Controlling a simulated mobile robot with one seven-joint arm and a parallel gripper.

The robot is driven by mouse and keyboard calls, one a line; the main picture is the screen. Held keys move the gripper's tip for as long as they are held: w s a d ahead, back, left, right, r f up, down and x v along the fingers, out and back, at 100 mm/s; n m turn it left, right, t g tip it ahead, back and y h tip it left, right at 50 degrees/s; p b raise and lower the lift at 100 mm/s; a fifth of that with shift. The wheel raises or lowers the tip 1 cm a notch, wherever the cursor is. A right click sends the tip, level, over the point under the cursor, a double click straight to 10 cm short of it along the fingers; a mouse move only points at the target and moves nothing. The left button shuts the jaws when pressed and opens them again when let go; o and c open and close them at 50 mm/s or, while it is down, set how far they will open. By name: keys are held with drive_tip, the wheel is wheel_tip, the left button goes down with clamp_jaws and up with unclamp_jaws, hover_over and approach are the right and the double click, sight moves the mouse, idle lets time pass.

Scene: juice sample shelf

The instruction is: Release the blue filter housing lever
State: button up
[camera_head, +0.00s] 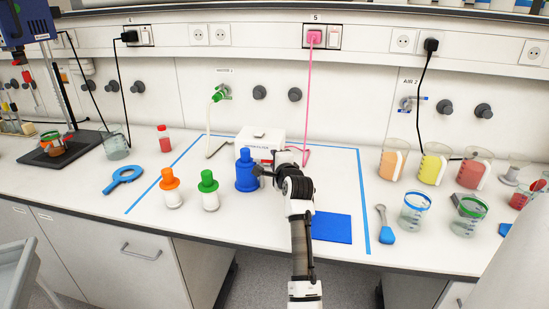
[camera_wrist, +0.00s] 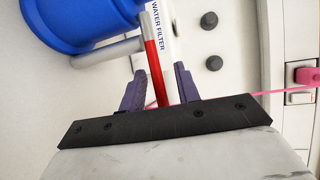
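The blue filter housing (camera_head: 246,174) stands upright on the bench, in front of a white box (camera_head: 340,168). In the wrist view the housing (camera_wrist: 82,22) fills the top left, cut by the frame edge. A grey pipe or rod (camera_wrist: 103,52) runs from beside it toward a red lever (camera_wrist: 153,58). My gripper (camera_head: 266,173) is just right of the housing, hiding part of the box. In the wrist view my gripper's purple fingers (camera_wrist: 160,72) are apart, with the red lever between them and a gap visible on each side. The lever's lower end is hidden behind the gripper body.
Orange-capped (camera_head: 171,188) and green-capped (camera_head: 209,191) bottles stand left of the housing. A blue mat (camera_head: 331,228) lies right of my arm. Beakers (camera_head: 433,168) stand at right.

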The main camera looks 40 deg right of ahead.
drive_tip(key=shift+w+d+f, duration=0.15)
drive_tip(key=shift+w+d, duration=0.05)
drive_tip(key=shift+w, duration=0.3)
clamp_jaws()
